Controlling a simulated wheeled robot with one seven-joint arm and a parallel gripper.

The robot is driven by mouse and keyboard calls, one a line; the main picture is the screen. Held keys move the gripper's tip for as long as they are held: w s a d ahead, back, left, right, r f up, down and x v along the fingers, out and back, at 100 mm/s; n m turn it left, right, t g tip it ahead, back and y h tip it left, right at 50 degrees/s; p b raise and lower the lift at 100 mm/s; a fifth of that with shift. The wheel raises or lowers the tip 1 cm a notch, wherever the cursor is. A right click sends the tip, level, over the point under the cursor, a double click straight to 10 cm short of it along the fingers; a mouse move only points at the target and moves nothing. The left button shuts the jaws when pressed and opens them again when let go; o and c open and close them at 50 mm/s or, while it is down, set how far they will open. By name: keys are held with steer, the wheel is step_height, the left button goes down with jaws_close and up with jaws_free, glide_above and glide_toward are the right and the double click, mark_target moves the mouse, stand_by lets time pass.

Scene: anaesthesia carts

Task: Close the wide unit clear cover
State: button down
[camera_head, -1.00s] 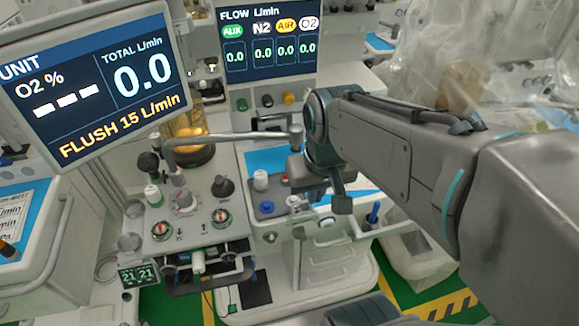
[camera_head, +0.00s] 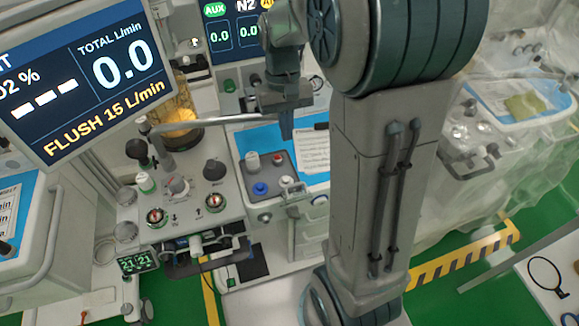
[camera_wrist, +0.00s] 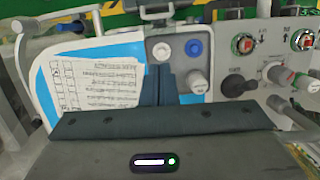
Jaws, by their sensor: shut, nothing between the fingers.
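My gripper (camera_head: 287,132) is in the upper middle of the head view, pointing down over the blue work surface (camera_head: 258,140) of the cart. In the wrist view its two dark fingers (camera_wrist: 158,78) are together with nothing between them. Beyond them are a grey panel with a white knob and a blue knob (camera_wrist: 193,48), and a printed sheet (camera_wrist: 95,80) on the left. I cannot pick out the wide unit's clear cover for certain in either view. My arm hides part of the cart and the area to its right.
A large screen (camera_head: 75,75) stands at the left, with a horizontal metal bar (camera_head: 215,120) near it. A control panel with knobs (camera_head: 185,190) lies below. Translucent sheeting (camera_head: 450,205) drapes a cart at the right. Green floor with a striped band (camera_head: 465,257) shows there.

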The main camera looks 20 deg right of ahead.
glide_toward(294, 193)
steer(key=w+f, duration=0.1)
steer(key=w, duration=0.2)
steer(key=shift+s+f+p, duration=0.35)
steer(key=shift+s+f, duration=0.15)
steer(key=shift+s, duration=0.3)
steer(key=shift+s+f+p, duration=0.35)
steer(key=shift+s+f, duration=0.1)
steer(key=shift+s, duration=0.3)
